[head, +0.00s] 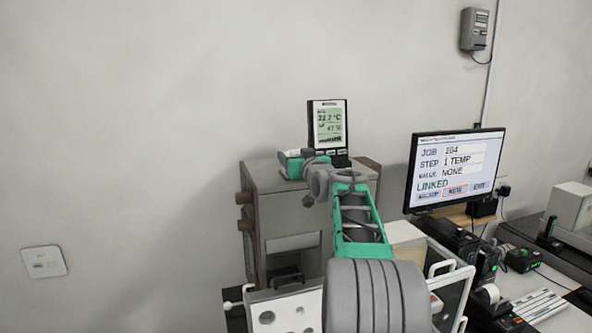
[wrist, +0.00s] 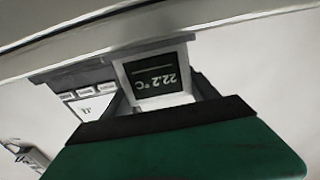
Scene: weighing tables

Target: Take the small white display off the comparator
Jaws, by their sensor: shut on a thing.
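The small white display (wrist: 157,98) shows in the wrist view, upside down, with a dark screen reading 22.2 °C. My gripper (head: 300,161) is shut on it; in the wrist view a green finger with a black edge covers its near side. In the head view my gripper is at the top of the comparator (head: 285,206), a grey box with brown knobs on its left side, and the arm hides the small display. I cannot tell whether the display touches the comparator's top.
A taller black-and-white climate panel (head: 328,128) stands behind my gripper, close to it. A monitor (head: 455,170) stands to the right, with several black devices below it. A wall box (head: 476,30) hangs upper right.

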